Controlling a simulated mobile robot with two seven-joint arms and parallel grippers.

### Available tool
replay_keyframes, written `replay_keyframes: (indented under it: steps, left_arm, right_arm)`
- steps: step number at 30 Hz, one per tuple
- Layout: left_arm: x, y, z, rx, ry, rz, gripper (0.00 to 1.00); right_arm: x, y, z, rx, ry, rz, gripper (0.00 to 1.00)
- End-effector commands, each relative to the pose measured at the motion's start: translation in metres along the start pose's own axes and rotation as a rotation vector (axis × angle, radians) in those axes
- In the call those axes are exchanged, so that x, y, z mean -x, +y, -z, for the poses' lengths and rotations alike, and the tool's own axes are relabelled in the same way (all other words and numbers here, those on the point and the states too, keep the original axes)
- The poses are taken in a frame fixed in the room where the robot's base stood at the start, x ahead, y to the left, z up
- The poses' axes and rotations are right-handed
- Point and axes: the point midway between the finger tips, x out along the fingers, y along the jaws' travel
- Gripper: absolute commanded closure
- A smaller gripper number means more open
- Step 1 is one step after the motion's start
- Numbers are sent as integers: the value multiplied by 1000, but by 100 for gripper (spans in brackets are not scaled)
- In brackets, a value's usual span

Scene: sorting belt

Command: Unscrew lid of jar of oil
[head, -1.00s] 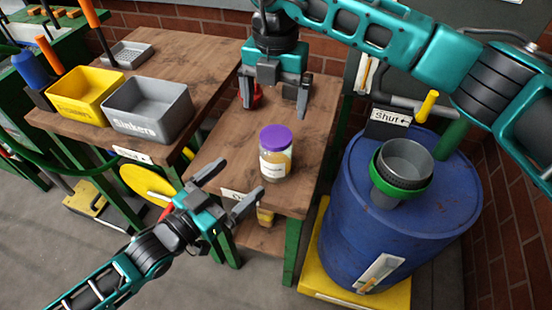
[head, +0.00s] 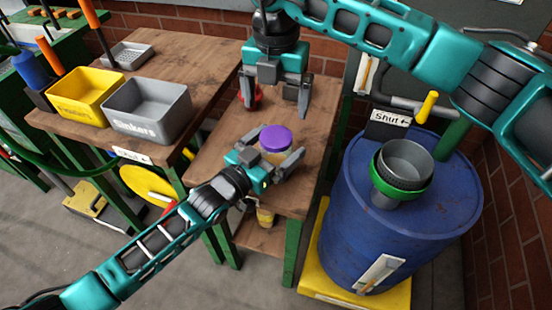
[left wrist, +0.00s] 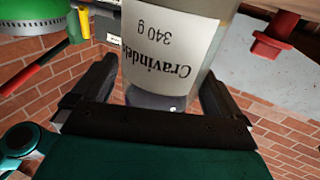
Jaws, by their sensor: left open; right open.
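The jar (head: 275,157) has a purple lid (head: 276,138) and stands upright on the small wooden table. In the left wrist view, its white label (left wrist: 170,45) reads upside down, with "340 g" on it. My left gripper (head: 280,144) is open, with one finger on each side of the jar, below the lid. The wrist view shows gaps between the jar and the fingers. Part of the jar body is hidden by this gripper in the head view. My right gripper (head: 275,106) is open and empty, pointing down behind the jar.
A red object (head: 252,97) shows by my right gripper's left finger. A blue drum (head: 395,240) with a green-rimmed funnel (head: 405,165) stands to the right. Yellow (head: 87,95) and grey (head: 148,110) bins are on the left bench. The table's front right is clear.

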Motion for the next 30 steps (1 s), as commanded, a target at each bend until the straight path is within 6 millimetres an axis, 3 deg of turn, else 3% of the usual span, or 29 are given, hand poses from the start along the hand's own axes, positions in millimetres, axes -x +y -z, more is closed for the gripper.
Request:
replay_keyframes:
  steps: [7,30]
  left_arm:
    - [0,0,0,0,-1,0,2]
    - [0,0,0,0,-1,0,76]
  right_arm:
    - [0,0,0,0,0,0,4]
    - [0,0,0,0,0,0,4]
